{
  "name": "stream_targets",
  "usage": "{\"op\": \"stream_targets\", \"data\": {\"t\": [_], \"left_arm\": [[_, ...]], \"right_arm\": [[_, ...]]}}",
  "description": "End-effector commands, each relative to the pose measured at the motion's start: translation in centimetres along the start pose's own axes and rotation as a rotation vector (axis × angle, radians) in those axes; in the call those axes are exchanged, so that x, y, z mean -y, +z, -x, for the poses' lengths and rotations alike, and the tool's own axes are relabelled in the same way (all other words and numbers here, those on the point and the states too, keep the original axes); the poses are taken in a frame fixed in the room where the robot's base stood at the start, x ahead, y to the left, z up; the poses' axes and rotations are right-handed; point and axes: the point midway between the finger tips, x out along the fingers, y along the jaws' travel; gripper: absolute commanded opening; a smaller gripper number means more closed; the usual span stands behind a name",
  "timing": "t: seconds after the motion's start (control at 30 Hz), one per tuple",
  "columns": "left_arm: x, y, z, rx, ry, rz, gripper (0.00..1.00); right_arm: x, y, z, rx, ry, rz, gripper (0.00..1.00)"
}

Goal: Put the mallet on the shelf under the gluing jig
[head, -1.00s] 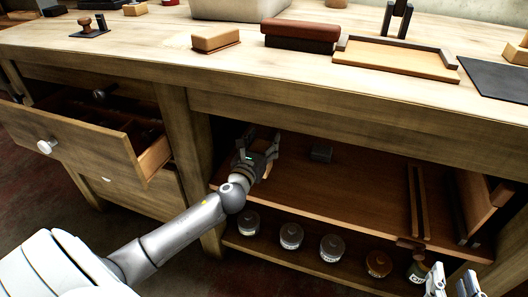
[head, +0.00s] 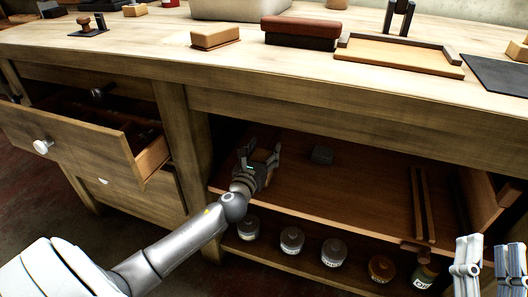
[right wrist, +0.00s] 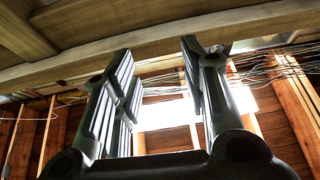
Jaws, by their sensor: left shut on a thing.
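The gluing jig, seemingly the tan board with raised dark edges (head: 400,58), lies on the bench top. The brown shelf (head: 350,190) is below it, inside the open bay. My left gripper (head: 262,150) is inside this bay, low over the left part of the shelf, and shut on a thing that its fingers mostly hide. A small dark grey block (head: 322,155) just right of it looks like the mallet's head; no handle stands out against the brown wood. My right gripper (head: 484,250) is at the lower right; its fingers stand apart and empty in the right wrist view (right wrist: 158,60).
An open drawer (head: 85,150) juts out at the left. Several jars (head: 291,240) line the lower shelf. The bench's front edge (head: 350,125) overhangs the bay. The shelf's middle is clear.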

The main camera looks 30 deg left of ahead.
Motion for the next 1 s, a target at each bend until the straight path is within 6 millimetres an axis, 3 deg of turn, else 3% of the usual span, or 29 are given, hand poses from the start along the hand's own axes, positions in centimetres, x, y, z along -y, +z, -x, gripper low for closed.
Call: {"op": "stream_targets", "data": {"t": [0.27, 0.3, 0.47, 0.9, 1.0], "left_arm": [[0.0, -0.1, 0.0, 0.003, 0.000, 0.000, 0.15], [0.0, -0.2, 0.0, 0.000, 0.000, 0.000, 0.62], [0.0, -0.2, 0.0, -0.001, 0.000, 0.000, 0.83], [0.0, 0.0, 0.0, 0.000, 0.000, 0.000, 0.84], [0.0, -0.1, 1.0, -0.004, -0.001, -0.001, 0.84]], "right_arm": [[0.1, -0.4, 0.0, -0.022, -0.001, -0.001, 0.40], [0.1, -0.5, 0.0, -0.025, -0.001, -0.001, 0.40], [0.1, -0.4, 0.0, -0.024, -0.001, -0.001, 0.40], [0.1, -0.3, -0.1, -0.011, -0.001, -0.001, 0.40], [-0.2, 0.7, 0.0, 0.046, 0.004, 0.003, 0.40]]}}
